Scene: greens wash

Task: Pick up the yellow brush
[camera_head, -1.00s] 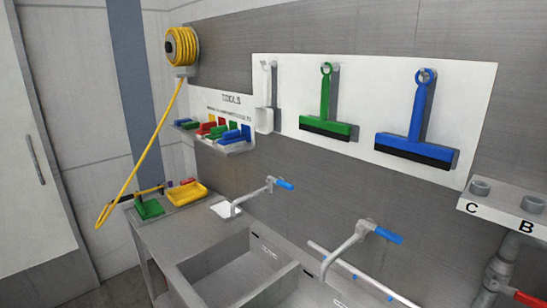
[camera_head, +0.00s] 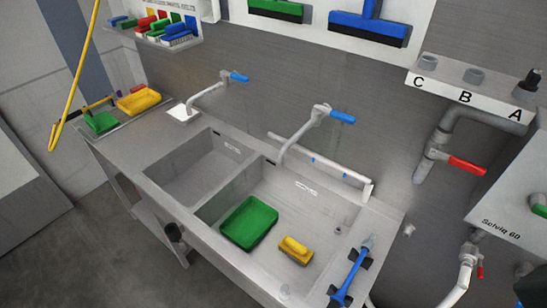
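A yellow brush (camera_head: 296,249) lies on the floor of the right sink basin (camera_head: 320,205), near its front right part. It is a small yellow block with a lighter edge along its lower side. A green tray or scrubber (camera_head: 249,223) lies to its left in the same basin, apart from it. Neither of my grippers shows in the head view.
Blue-handled taps (camera_head: 322,110) reach over the basins. A blue tool (camera_head: 349,277) rests at the sink's right end. The left basin (camera_head: 193,170) is empty. A yellow tray (camera_head: 139,100) and a green item (camera_head: 101,122) sit at the counter's far left. A red-handled valve (camera_head: 467,166) is at right.

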